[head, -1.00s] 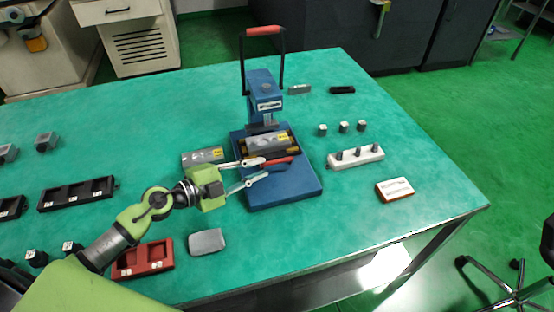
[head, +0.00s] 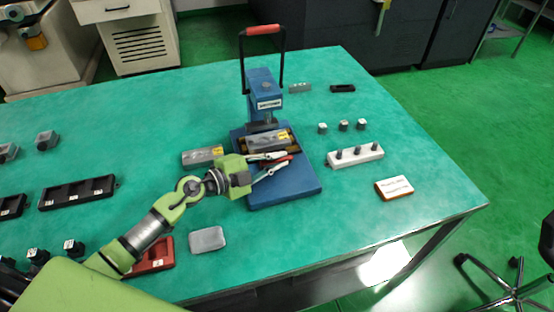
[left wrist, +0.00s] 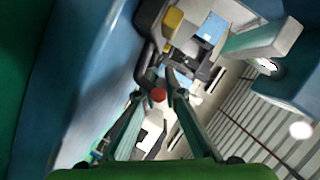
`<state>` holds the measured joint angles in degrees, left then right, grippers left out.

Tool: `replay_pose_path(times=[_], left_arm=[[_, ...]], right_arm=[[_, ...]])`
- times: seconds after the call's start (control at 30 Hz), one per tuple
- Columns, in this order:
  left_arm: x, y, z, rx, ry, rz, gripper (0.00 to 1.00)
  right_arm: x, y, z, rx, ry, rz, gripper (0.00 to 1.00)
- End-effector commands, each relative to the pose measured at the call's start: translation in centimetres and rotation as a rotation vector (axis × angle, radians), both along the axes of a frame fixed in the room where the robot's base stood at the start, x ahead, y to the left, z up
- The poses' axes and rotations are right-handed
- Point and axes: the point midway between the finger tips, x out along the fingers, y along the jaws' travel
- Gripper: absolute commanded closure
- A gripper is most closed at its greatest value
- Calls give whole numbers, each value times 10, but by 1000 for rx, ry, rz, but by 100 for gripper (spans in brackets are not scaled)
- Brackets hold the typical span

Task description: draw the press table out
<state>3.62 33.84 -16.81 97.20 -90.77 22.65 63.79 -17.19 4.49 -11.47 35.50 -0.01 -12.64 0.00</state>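The blue press (head: 266,95) stands on its blue base plate (head: 290,188) near the middle of the green bench. A grey block with a yellow label (head: 265,141) sits low in the press; the press table beneath it is mostly hidden. A red handle (head: 278,163) sticks out at the table's front. My left gripper (head: 287,159) is open, with one finger on each side of the red handle. In the left wrist view a red end (left wrist: 159,95) shows between the fingertips, and contact cannot be told. My right gripper is not in view.
A second grey labelled block (head: 203,155) lies left of the press. A grey rounded piece (head: 207,239) and a red tray (head: 155,258) lie near the front. The bench in front of the base is clear.

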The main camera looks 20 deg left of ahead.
Motion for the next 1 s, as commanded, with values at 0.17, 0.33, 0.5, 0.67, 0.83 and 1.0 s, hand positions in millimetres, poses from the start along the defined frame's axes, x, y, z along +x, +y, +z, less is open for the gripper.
replay_pose_path(times=[0.17, 0.33, 0.5, 0.67, 0.83, 1.0], left_arm=[[-5, -3, 2, 0, 3, -1, 100], [-26, -17, 5, -3, 8, -3, 100], [-56, -38, 5, -4, 9, -4, 100], [-80, -54, 2, -3, 7, -2, 100], [-90, -61, 0, -1, 3, -2, 100], [-90, -60, -1, 1, 1, -1, 100]], right_arm=[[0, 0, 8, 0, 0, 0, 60], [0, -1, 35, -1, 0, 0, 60], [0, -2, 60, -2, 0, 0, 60], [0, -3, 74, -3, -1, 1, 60], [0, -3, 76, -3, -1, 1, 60], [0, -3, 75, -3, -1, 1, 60]])
